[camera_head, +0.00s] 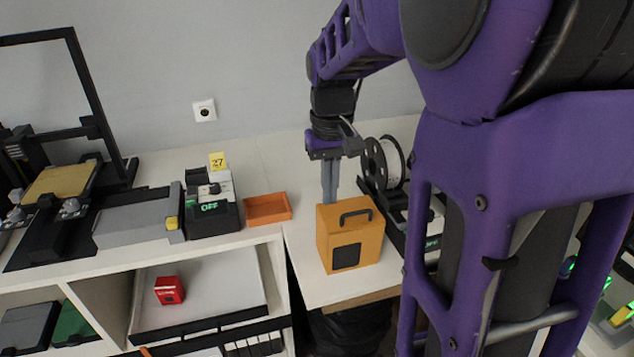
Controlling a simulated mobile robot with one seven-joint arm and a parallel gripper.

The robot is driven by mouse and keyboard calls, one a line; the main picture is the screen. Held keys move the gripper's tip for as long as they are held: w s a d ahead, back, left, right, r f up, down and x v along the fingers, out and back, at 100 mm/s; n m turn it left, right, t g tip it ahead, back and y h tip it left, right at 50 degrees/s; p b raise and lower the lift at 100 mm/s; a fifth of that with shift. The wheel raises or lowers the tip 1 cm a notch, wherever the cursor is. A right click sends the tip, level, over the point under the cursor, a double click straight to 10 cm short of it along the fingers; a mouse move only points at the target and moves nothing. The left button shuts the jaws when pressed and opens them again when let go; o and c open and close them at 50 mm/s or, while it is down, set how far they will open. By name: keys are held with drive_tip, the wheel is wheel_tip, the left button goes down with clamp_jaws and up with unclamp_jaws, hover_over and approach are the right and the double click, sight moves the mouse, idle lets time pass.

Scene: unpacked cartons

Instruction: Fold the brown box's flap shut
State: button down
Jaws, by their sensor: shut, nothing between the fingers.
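The brown box (368,247), orange-brown in colour, stands upright on the white table at the centre right. It has a black square panel on its front and a black handle on its top face (335,215). The top looks closed or nearly so; I cannot tell whether a gap remains along its edge. My gripper (329,200) points straight down at the back left of the box, its fingers together and empty. The fingertips end at the box's rear top edge and may be partly hidden behind it. I cannot tell whether they touch it.
A black device with a spool (384,163) stands close behind and right of the box. A 3D printer (60,190) fills the far left. A red box (169,290) sits on the shelf below.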

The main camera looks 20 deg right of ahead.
drive_tip(key=shift+r+p, duration=0.4)
drive_tip(key=shift+r, duration=0.5)
wheel_tip(320, 180, up, 5)
drive_tip(key=shift+f, duration=0.2)
